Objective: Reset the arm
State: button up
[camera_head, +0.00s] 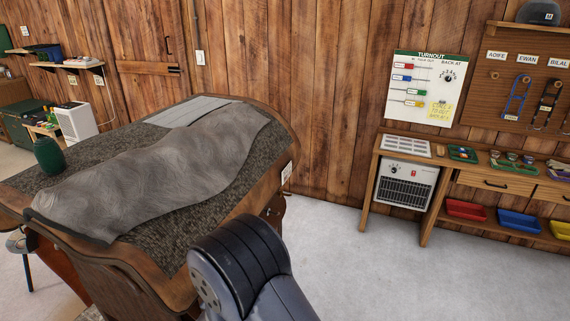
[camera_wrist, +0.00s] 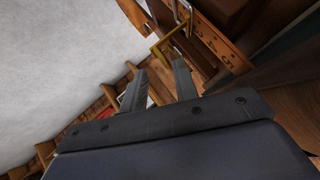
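My arm (camera_head: 240,268) rises at the bottom middle of the head view, with a dark rounded joint beside the right front edge of the wooden table. My gripper is out of sight there. In the wrist view my gripper (camera_wrist: 160,72) shows two grey fingers standing apart, with nothing held between them. The wrist view is strongly tilted; pale floor lies on its left and wooden furniture beyond the fingers.
A wooden table (camera_head: 275,213) bears a grey cloth (camera_head: 165,165) and a dark green rounded object (camera_head: 49,156). A workbench (camera_head: 450,163) with a heater (camera_head: 404,186) and coloured bins stands right against the plank wall. Floor (camera_head: 350,275) between them is clear.

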jog(key=x, duration=0.6)
jog(key=shift+w+d+f, duration=0.1)
jog(key=shift+f, duration=0.2)
jog(key=b, duration=0.2)
jog(key=shift+f+y+b, duration=0.15)
jog(key=shift+y+b, duration=0.15)
jog(key=shift+b, duration=0.1)
jog(key=shift+b, duration=0.3)
jog(key=shift+m+t+b, duration=0.3)
jog(key=shift+b, duration=0.15)
